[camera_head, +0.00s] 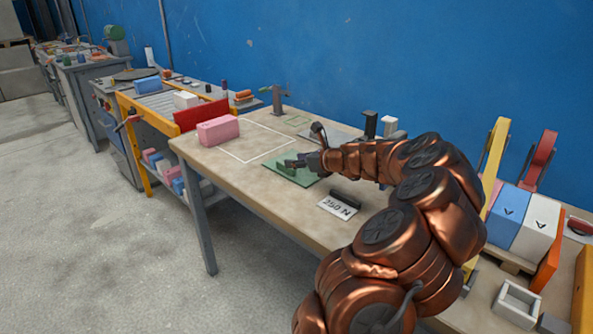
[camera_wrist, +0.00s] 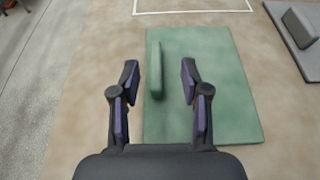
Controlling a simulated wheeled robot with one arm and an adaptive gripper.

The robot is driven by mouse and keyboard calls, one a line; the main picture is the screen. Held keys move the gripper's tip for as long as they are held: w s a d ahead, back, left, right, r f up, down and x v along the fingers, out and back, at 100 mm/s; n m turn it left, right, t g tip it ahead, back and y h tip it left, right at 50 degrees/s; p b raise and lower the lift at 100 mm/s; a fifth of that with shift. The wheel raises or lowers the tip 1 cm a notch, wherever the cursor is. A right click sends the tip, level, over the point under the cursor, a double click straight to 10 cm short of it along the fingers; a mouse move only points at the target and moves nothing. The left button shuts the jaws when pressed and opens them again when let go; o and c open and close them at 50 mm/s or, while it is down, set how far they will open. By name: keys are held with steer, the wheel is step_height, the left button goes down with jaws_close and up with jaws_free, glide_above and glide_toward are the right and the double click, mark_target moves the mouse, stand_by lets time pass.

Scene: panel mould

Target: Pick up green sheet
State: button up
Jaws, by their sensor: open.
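The green sheet (camera_head: 296,177) lies flat on the workbench, under and beside my gripper (camera_head: 300,161). In the wrist view the green sheet (camera_wrist: 215,85) is a flat green panel with a raised green bar (camera_wrist: 155,70) along its left part. My gripper (camera_wrist: 159,80) is open, with one dark finger on each side of the bar. The left finger is beyond the sheet's left edge and the right finger is over the sheet. The bar is between the fingers, with gaps on both sides. I cannot tell the fingertips' exact height above the sheet.
A white outlined rectangle (camera_head: 243,142) is marked on the bench, with a pink block (camera_head: 218,130) at its left. A label reading 250 N (camera_head: 339,208) lies in front of the sheet. A grey plate (camera_wrist: 302,35) with a block is to the right in the wrist view.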

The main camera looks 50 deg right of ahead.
mark_target(282, 162)
steer(key=x, duration=0.3)
steer(key=f+x, duration=0.1)
steer(key=x, duration=0.1)
steer(key=shift+s+a+b, duration=0.1)
steer(key=shift+a+b, duration=0.2)
steer(key=shift+b, duration=0.1)
steer(key=shift+x, duration=0.8)
steer(key=shift+r, duration=0.1)
jaws_close()
